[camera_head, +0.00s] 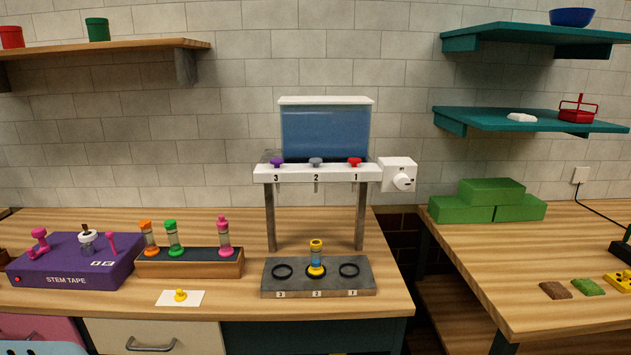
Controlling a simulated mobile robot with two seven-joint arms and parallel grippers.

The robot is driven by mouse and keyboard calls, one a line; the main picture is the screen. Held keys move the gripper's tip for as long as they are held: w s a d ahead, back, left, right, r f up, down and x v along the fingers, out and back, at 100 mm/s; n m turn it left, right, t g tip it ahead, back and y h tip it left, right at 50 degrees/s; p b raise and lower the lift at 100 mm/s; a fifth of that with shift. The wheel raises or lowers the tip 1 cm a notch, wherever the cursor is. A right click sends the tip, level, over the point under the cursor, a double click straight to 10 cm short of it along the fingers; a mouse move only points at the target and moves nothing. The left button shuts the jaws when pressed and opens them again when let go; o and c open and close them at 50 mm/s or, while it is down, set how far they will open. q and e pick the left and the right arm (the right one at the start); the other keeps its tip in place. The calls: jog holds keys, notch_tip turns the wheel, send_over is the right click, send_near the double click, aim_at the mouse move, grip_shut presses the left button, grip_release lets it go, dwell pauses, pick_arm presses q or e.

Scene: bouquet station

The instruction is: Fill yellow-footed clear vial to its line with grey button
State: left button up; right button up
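The yellow-footed clear vial (316,257) stands upright on the middle ring, marked 2, of the grey base tray (334,291). It has yellow at its top and foot, and its middle looks blue; its line is too small to make out. The grey button (316,161) sits above it on the white dispenser bar (333,173), over the number 2, with a spout below. A purple button (277,162) is over 3 and a red button (354,161) over 1. The blue-filled tank (325,131) stands behind. Neither of my grippers is in view.
A wooden rack (190,268) holds orange, green and pink vials to the left. A yellow piece (180,295) lies on a white card. The purple stem tape box (75,262) is at far left. A white dial box (398,175) is right of the bar.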

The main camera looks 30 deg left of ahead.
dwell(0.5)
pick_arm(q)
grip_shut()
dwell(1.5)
